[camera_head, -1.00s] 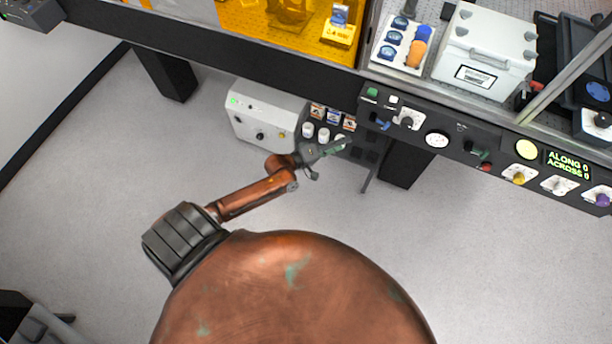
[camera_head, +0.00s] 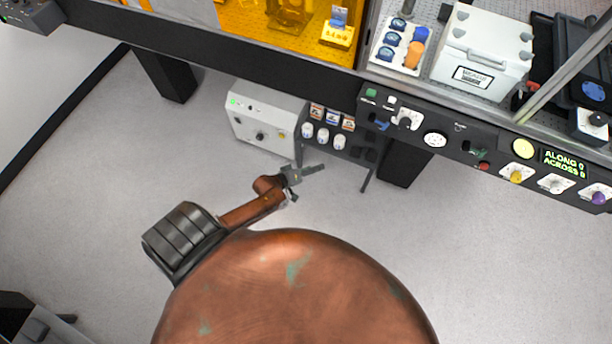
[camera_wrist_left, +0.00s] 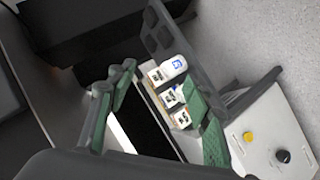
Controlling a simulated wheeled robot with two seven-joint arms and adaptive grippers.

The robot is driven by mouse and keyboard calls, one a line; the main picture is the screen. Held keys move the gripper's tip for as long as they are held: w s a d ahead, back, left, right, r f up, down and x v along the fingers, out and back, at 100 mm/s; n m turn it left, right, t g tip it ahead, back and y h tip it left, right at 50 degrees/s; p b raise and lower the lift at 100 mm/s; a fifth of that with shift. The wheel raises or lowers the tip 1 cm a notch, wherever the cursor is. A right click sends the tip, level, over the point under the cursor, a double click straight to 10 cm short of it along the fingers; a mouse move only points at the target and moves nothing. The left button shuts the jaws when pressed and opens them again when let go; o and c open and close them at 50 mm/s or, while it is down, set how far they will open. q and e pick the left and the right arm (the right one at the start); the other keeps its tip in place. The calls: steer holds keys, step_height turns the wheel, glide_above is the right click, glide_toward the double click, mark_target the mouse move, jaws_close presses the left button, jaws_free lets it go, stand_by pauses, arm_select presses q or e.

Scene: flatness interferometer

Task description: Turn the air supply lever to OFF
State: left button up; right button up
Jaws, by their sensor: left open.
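A dark control panel (camera_head: 458,133) runs along the bench front in the head view. A small blue lever (camera_head: 380,125) sits near its left end, beside a white plate with a dark knob (camera_head: 406,118) and a round white gauge (camera_head: 435,139). I cannot read which control is labelled air supply, nor its setting. My left gripper (camera_head: 308,182) is open and empty, below and left of the panel, clear of the controls. Its green-grey fingers also show spread in the left wrist view (camera_wrist_left: 162,78); I cannot make out the lever there. My right gripper is not in view.
A dark bench leg (camera_head: 406,170) is right of the gripper. A white case (camera_head: 484,52) sits on the bench. The floor in front is clear.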

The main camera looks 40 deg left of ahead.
arm_select(q)
steer(key=shift+m+g, duration=0.3)
steer(key=shift+g, duration=0.2)
steer(key=shift+s+a+f, duration=0.3)
steer(key=shift+s+f, duration=0.45)
steer(key=shift+f, duration=0.2)
steer(key=shift+s+a+f, duration=0.25)
steer(key=shift+s+f, duration=0.45)
steer(key=shift+f, duration=0.2)
